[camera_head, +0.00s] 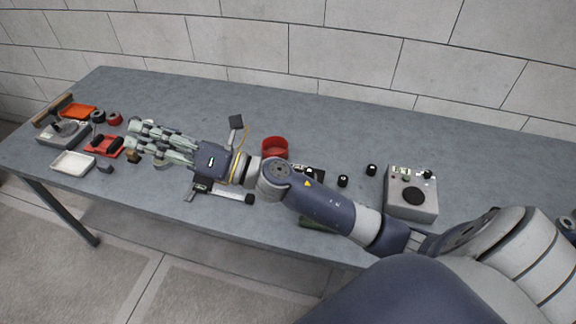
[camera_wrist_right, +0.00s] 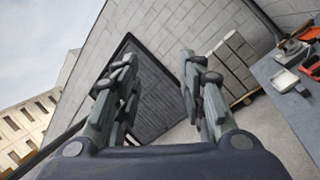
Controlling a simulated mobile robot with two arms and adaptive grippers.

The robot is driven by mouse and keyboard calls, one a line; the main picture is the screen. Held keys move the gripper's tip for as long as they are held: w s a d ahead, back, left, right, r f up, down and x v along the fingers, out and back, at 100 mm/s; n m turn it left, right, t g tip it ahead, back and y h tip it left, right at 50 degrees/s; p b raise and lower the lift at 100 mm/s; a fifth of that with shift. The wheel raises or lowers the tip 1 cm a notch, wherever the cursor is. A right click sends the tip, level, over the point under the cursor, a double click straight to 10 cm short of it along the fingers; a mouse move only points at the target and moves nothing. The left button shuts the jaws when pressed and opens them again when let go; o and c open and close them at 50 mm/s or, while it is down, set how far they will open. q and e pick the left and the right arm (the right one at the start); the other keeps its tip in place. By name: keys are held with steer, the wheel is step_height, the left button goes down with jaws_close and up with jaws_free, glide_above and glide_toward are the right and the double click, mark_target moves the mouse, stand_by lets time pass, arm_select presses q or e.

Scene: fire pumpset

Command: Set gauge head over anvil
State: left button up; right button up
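My right gripper (camera_head: 131,134) reaches left above the table's left part. Its two fingers are apart with nothing between them, and they also show apart in the right wrist view (camera_wrist_right: 160,75). I cannot tell for sure which thing is the gauge head or the anvil. A dark square plate on a thin post (camera_head: 236,122) stands behind my wrist. A long silver and black tool (camera_head: 225,192) lies in front of it, partly hidden. A grey box with a dark part on top (camera_head: 62,134) sits at the far left, beyond the fingertips. My left gripper is not in view.
Near the fingertips are a red block with black rolls (camera_head: 103,146), a white tray (camera_head: 73,163), an orange tray (camera_head: 78,111) and small blocks (camera_head: 134,157). A red cup (camera_head: 274,147) and a grey box with a black disc (camera_head: 412,193) stand right. The back table strip is clear.

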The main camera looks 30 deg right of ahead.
steer(key=s+a+f+n+g+y, duration=0.2)
steer(key=a+n+g, duration=0.2)
steer(key=n+g, duration=0.45)
steer(key=d+f+n+g+h, duration=0.45)
steer(key=f+n, duration=0.35)
steer(key=n, duration=0.2)
steer(key=d+f+n+g+h, duration=0.15)
steer(key=d+h, duration=0.55)
steer(key=d, duration=0.7)
steer(key=d+f+n+h, duration=0.25)
steer(key=d+h, duration=0.45)
steer(key=d, duration=0.7)
steer(key=shift+n, duration=0.25)
step_height(320, 180, down, 10)
steer(key=p, duration=0.3)
steer(key=shift+a+r, duration=0.1)
steer(key=shift+a, duration=0.05)
jaws_close()
